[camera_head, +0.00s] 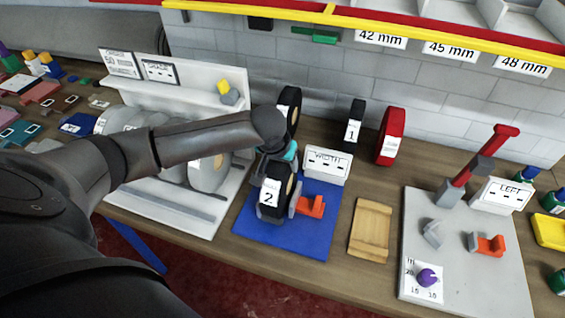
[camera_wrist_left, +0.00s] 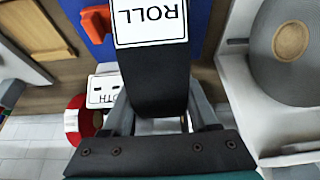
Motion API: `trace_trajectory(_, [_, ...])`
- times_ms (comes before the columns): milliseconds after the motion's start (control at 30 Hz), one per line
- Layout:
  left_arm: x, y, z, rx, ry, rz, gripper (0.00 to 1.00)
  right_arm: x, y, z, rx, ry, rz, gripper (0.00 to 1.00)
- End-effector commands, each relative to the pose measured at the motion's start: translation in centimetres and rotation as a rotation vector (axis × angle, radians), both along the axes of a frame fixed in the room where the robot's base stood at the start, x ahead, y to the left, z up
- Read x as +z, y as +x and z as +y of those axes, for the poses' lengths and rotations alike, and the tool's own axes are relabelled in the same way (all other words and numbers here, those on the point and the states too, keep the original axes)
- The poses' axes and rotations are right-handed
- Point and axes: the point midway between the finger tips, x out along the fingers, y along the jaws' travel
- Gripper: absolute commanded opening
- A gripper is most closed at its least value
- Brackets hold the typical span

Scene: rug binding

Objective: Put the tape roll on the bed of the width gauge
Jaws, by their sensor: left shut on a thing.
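The black tape roll (camera_head: 281,171), with a white label reading 2, stands upright within the blue bed area of the width gauge (camera_head: 300,238). Whether it touches the bed I cannot tell. My left gripper (camera_head: 279,158) comes down from above and is shut on this roll. In the left wrist view the roll (camera_wrist_left: 156,85) is between the two fingers, its ROLL label facing the camera. The gauge has an orange jaw (camera_head: 311,206) just right of the roll and a grey jaw beside it. The white WIDTH sign (camera_head: 327,165) stands behind. My right gripper is not in view.
Behind stand another black roll (camera_head: 289,104), a black roll labelled 1 (camera_head: 355,121) and a red roll (camera_head: 391,136). A white rack with grey rolls (camera_head: 208,174) is to the left. A wooden tray (camera_head: 371,230) and a grey LEFT fixture (camera_head: 480,270) are to the right.

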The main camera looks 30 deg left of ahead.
Motion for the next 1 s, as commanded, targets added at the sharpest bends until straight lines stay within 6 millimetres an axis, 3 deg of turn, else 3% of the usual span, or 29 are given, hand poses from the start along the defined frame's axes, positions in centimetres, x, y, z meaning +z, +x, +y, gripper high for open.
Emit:
trace_trajectory(233, [-0.1, 0.1, 0.0, 0.001, -0.001, -0.002, 0.0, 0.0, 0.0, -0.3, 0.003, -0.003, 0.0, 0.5])
trace_trajectory(267, [-0.3, 0.0, 0.0, 0.001, 0.0, 0.002, 0.61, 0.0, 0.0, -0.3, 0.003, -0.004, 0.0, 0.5])
trace_trajectory(500, [-0.2, 0.0, 0.0, 0.0, 0.001, 0.001, 0.88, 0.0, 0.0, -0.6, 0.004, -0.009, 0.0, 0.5])
trace_trajectory(767, [-0.1, 0.0, 0.0, 0.0, 0.0, 0.0, 0.9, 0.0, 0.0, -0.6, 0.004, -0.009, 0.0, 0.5])
trace_trajectory(1000, [1.7, -0.7, -0.1, -0.001, 0.0, 0.0, 0.9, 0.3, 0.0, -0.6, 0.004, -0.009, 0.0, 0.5])
